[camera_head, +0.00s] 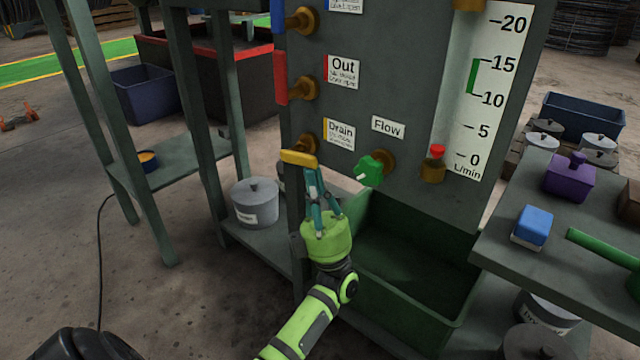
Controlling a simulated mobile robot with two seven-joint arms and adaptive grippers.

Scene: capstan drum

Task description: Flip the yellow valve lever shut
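The yellow valve lever (299,158) sits low on the left edge of the grey panel, on a brass valve (306,142) beside the Drain label (339,134). Its handle lies roughly level across the picture, below the valve body. My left gripper (312,172) comes up from below. Its two teal fingers draw together at the tips, with nothing seen between them. The tips are just below the right part of the yellow lever; I cannot tell whether they touch it. My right gripper is not in view.
A red lever (281,78) hangs upright above, beside the Out label. A green Flow knob (369,171) is close on the right of my fingers. A green basin (430,290) lies below the panel. A grey lidded pot (254,202) stands on the lower shelf.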

